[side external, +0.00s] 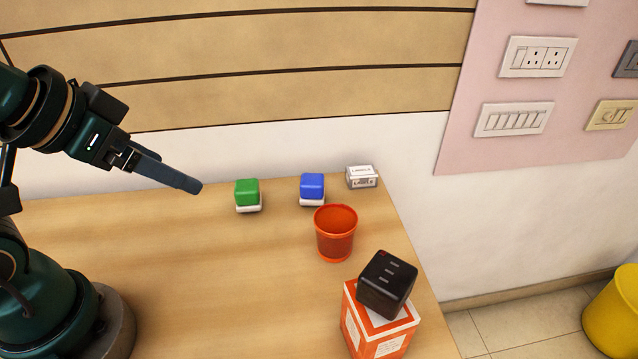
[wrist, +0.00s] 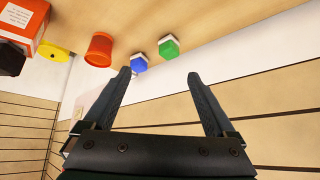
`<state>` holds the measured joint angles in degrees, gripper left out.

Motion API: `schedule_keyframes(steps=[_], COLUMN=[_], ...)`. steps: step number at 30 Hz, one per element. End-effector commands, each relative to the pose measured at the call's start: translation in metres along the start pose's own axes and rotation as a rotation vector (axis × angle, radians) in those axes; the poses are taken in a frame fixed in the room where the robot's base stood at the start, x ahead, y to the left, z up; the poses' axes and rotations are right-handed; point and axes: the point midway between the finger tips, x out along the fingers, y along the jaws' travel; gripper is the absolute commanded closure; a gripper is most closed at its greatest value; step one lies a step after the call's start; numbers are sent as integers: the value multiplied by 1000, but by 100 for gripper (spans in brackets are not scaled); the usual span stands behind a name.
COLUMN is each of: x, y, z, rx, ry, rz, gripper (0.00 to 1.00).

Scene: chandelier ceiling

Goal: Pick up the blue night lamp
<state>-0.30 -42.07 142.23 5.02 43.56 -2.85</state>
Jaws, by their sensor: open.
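The blue night lamp (side external: 312,186) is a small rounded blue cube on a white base. It stands upright near the back edge of the table, between a green lamp and a white box. It also shows in the wrist view (wrist: 139,64), which is turned upside down, just beyond the left fingertip. My gripper (side external: 190,185) is in the air left of the green lamp (side external: 247,193), well apart from the blue one. In the wrist view its two fingers (wrist: 158,74) are spread and nothing is between them.
A red-orange cup (side external: 336,234) stands close in front of the blue lamp. The white box (side external: 361,177) is to its right at the back corner. A black cube (side external: 386,284) sits on an orange and white box (side external: 378,332) at the front right. The table's left and middle are clear.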

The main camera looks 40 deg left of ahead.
Motion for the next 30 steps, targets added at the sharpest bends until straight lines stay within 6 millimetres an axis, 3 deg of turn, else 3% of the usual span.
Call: schedule_keyframes(steps=[3, 11, 17, 21, 26, 30], x=[-5, 1, 17, 39, 71, 104], y=[9, -19, -47, -57, -51, -30], z=[30, 14, -17, -50, -84, -106], rx=[-103, -387, -601, -706, -746, -729], ry=[-140, -131, -61, 44, 176, 283], rz=[35, -132, -316, -427, -490, -494], gripper=[9, 9, 9, 9, 9, 9])
